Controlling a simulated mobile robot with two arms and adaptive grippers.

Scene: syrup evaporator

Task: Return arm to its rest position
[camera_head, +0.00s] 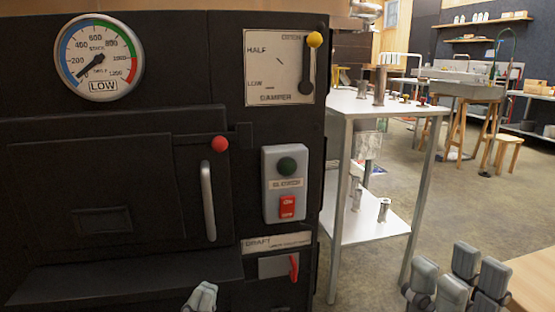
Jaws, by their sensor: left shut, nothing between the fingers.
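My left gripper (202,298) shows at the bottom edge, left of the middle, in front of the black evaporator front (120,270). Its grey fingertips are together with nothing between them, and the rest of it is below the frame. My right gripper (457,282) is at the bottom right. Its grey fingers stand apart and look empty, in front of the floor and clear of the white side table. Neither gripper visibly touches anything.
The evaporator front carries a gauge (99,57), a door handle (208,200), a damper lever (310,70), a switch box (285,184) and a red draft lever (294,268). A white side table (350,104) stands to its right. A wooden surface (535,284) lies at lower right; open floor (480,200) lies beyond.

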